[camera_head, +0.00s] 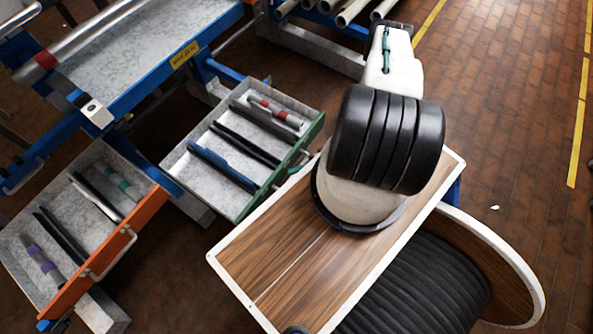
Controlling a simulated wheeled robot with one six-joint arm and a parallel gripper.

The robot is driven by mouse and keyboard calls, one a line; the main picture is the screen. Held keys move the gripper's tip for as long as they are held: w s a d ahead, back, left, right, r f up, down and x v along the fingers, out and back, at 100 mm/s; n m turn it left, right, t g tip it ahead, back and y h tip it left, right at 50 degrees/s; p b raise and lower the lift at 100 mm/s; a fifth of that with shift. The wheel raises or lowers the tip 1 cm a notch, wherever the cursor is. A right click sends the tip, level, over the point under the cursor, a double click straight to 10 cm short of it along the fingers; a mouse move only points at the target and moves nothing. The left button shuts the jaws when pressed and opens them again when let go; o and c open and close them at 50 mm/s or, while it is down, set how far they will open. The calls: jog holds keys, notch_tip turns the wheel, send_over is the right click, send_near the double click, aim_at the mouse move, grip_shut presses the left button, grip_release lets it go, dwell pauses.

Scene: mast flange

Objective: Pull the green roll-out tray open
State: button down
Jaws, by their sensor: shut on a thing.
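The green roll-out tray (207,158) is left of centre in the head view. It is a grey box with a green front edge (318,129), and it stands out from the blue-framed bench. Its inside shows, with dark dividers, a blue strip (222,167) and a pale rod with red bands (275,113). A pale handle (297,163) is on its front, close to my arm in the picture. My arm's black joint and pale links cover the area right of the tray. My gripper does not show, so its contact with the handle cannot be seen.
An orange-fronted tray (112,255) stands out at lower left, holding dividers and banded rods. The blue-framed bench (140,60) is behind both trays. Pale pipes (352,10) lie at the top. Brick-patterned floor (510,120) with yellow lines is open at right.

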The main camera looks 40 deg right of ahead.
jog(key=shift+d, duration=0.1)
jog(key=c, duration=1.4)
grip_release()
jog(key=v, duration=0.7)
jog(key=shift+s+d, duration=0.2)
jog(key=shift+d, duration=0.1)
jog(key=shift+r, duration=0.1)
